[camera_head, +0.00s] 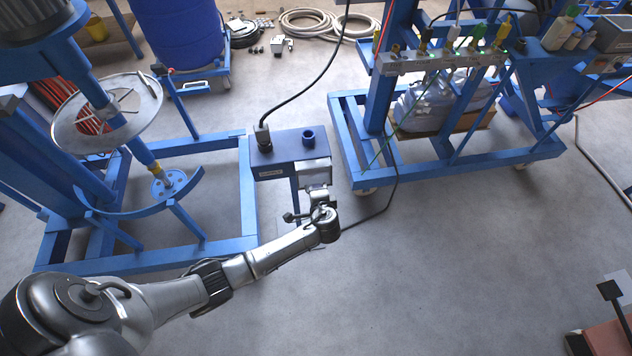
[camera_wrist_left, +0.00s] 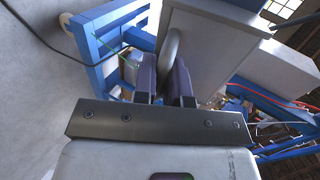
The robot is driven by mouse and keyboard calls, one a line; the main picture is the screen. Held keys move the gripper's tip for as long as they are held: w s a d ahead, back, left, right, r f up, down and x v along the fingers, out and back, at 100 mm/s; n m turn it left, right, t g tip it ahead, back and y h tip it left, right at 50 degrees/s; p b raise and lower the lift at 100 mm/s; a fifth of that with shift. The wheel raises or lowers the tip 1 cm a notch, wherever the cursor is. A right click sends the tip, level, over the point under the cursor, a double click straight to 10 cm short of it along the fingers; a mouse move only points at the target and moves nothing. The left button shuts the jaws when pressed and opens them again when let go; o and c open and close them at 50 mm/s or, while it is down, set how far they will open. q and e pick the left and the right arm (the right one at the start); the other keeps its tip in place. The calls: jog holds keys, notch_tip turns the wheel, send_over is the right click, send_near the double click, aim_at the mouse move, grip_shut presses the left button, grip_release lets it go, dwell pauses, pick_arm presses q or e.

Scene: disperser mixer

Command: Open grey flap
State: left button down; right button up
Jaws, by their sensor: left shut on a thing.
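A dark blue box (camera_head: 284,147) stands on a post at the middle of the head view, with a cable plug and a round blue socket on top. In the left wrist view a grey panel (camera_wrist_left: 203,55), apparently the grey flap, carries a curved grey handle (camera_wrist_left: 172,52). My left gripper (camera_wrist_left: 167,78) has its two dark fingers on either side of this handle and is shut on it. In the head view the left gripper (camera_head: 316,170) is at the box's front right corner and hides part of that face. I cannot tell how far the flap stands open. My right gripper is not in view.
A blue frame with a mixer shaft and round grey guard (camera_head: 107,115) stands left of the box. A blue wheeled frame (camera_head: 455,160) with connectors stands right. A black cable (camera_head: 310,85) rises from the box.

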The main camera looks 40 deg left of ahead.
aim_at(316, 168)
pick_arm(q)
notch_tip(316, 168, up, 10)
jog(key=g+h+p, duration=0.3)
jog(key=h+p, duration=0.1)
jog(key=p, duration=0.6)
jog(key=g+h+p, duration=0.4)
jog(key=h+p, duration=0.1)
jog(key=p, duration=0.5)
jog(key=shift+s+d, duration=0.1)
jog(key=shift+d, duration=0.05)
jog(key=shift+w+a+r+g+h, duration=0.35)
jog(key=shift+a+r+g+h, duration=0.1)
jog(key=shift+r+g+h, duration=0.2)
jog(key=shift+w+a+r+g+h, duration=0.3)
jog(key=shift+a+r+g+h, duration=0.2)
jog(key=shift+r, duration=0.25)
jog(key=c, duration=1.2)
grip_release()
